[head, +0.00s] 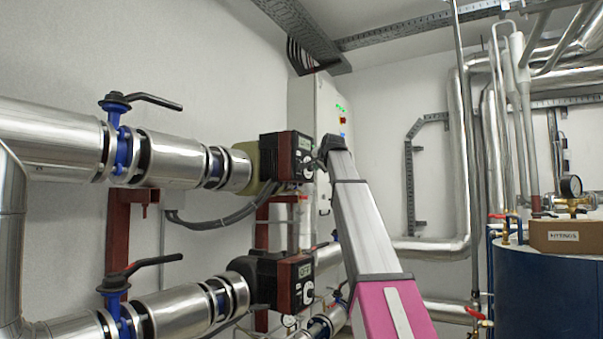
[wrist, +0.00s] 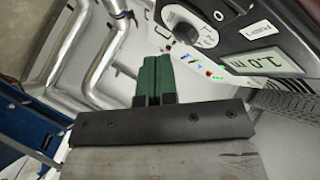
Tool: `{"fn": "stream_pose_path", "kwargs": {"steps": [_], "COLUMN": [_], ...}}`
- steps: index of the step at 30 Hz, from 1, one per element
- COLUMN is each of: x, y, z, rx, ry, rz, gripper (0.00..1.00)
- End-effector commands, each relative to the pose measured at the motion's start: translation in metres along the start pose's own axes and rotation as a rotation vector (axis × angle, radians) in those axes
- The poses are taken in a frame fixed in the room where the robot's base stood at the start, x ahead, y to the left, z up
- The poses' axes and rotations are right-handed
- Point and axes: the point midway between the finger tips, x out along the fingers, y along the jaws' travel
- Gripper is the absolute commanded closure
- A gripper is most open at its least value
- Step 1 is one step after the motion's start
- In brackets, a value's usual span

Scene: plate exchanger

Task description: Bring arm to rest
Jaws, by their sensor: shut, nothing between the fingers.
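My gripper (wrist: 153,76) shows in the wrist view as two green fingers pressed together with nothing between them. In the head view my arm rises from the bottom as a pink and silver link, its dark upper end beside the upper pump (head: 288,157). The fingers cannot be made out in the head view. In the wrist view a pump face (wrist: 225,35) with a grey knob and a display reading 1.0 m is close, to the upper right of the fingers. A gap shows between the fingertips and the pump.
A lower pump (head: 285,283) and silver pipes with blue valves (head: 122,150) line the left wall. A white cabinet (head: 308,103) stands behind my arm. A blue tank (head: 545,292) with a brown box (head: 560,236) stands at right. Open space lies between arm and tank.

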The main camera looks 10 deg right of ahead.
Motion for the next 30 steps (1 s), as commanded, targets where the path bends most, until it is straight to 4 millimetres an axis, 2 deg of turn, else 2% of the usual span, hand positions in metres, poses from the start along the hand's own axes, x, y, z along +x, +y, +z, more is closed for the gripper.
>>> {"fn": "stream_pose_path", "kwargs": {"steps": [6, 21, 23, 26, 30], "x": [-0.009, -0.006, -0.001, 0.016, 0.047], "y": [0.007, 0.011, 0.019, 0.047, 0.104], "z": [-0.006, -0.003, 0.003, 0.024, 0.067], "rx": [-0.001, -0.003, -0.008, -0.027, -0.071], "ry": [0.000, -0.004, -0.011, -0.034, -0.085], "rz": [0.000, 0.005, 0.014, 0.044, 0.106], "gripper": [1.00, 1.00, 1.00, 1.00, 1.00]}}
